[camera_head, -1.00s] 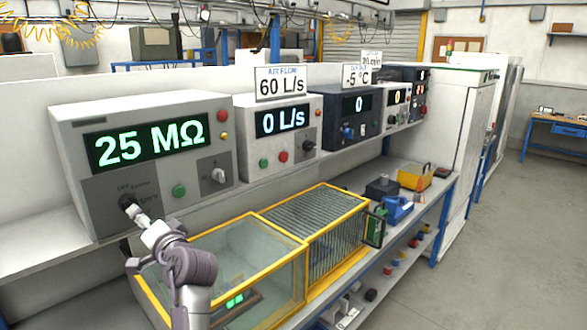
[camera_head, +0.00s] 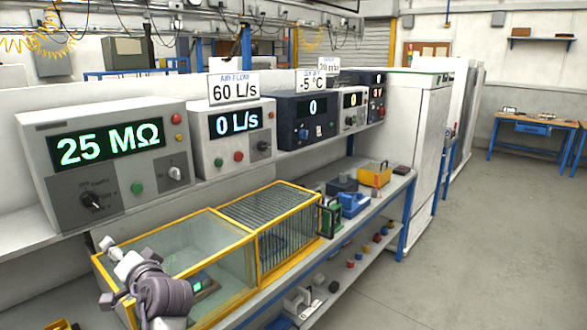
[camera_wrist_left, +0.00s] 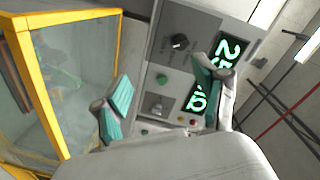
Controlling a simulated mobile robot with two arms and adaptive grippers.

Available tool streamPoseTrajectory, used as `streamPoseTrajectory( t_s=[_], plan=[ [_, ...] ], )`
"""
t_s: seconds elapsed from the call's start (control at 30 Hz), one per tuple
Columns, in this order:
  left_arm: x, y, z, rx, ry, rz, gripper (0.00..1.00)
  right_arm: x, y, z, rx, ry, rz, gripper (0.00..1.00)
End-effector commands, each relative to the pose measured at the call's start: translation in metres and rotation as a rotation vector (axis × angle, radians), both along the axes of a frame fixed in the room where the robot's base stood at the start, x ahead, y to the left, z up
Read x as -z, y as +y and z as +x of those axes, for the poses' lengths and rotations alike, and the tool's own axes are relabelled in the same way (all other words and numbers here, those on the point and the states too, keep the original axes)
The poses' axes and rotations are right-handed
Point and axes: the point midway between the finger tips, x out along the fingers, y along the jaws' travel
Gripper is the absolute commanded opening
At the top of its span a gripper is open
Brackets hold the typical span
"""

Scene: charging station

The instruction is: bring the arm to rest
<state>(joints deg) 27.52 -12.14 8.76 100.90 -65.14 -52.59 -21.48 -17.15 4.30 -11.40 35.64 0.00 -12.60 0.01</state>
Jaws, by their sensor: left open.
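My left gripper (camera_head: 120,260) is open and empty, in front of the near left corner of the yellow-framed glass case. It is below and apart from the grey box (camera_head: 30,150) that reads 25 MΩ. The black selector knob (camera_head: 92,201) on that box is uncovered. In the left wrist view, the two teal-padded fingers (camera_wrist_left: 165,90) stand apart. The box's panel (camera_wrist_left: 185,65), with the knob (camera_wrist_left: 180,41), shows beyond them at a distance. My right gripper is not in view.
The yellow-framed case (camera_head: 215,225), part glass and part grille, stands on the bench just beyond the gripper. More display boxes (camera_head: 232,137) line the shelf above. A blue tool (camera_head: 352,204) and yellow box (camera_head: 374,173) lie farther right. The floor (camera_head: 480,240) at right is clear.

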Motion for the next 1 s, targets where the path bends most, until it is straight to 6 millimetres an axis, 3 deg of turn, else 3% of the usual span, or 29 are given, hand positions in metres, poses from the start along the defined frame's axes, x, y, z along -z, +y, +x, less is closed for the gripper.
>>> streamPoseTrajectory(
  t_s=[0.27, 0.47, 0.57, 0.7, 0.8, 1.0],
  plan=[
    [0.069, -0.003, -0.039, 0.026, 0.045, -0.164, 0.72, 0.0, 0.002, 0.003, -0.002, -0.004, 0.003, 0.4],
    [0.134, -0.017, -0.086, 0.062, 0.114, -0.345, 0.72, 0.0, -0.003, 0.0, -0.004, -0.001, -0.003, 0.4],
    [0.175, -0.033, -0.126, 0.089, 0.183, -0.477, 0.72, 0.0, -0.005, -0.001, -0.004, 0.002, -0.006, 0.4],
    [0.227, -0.07, -0.196, 0.132, 0.321, -0.686, 0.72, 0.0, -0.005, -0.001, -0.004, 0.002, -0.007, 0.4],
    [0.247, -0.093, -0.235, 0.152, 0.406, -0.793, 0.72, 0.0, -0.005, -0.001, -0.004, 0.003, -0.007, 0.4],
    [0.267, -0.126, -0.296, 0.173, 0.546, -0.942, 0.72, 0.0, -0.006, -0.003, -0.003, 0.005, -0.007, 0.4]
  ],
)
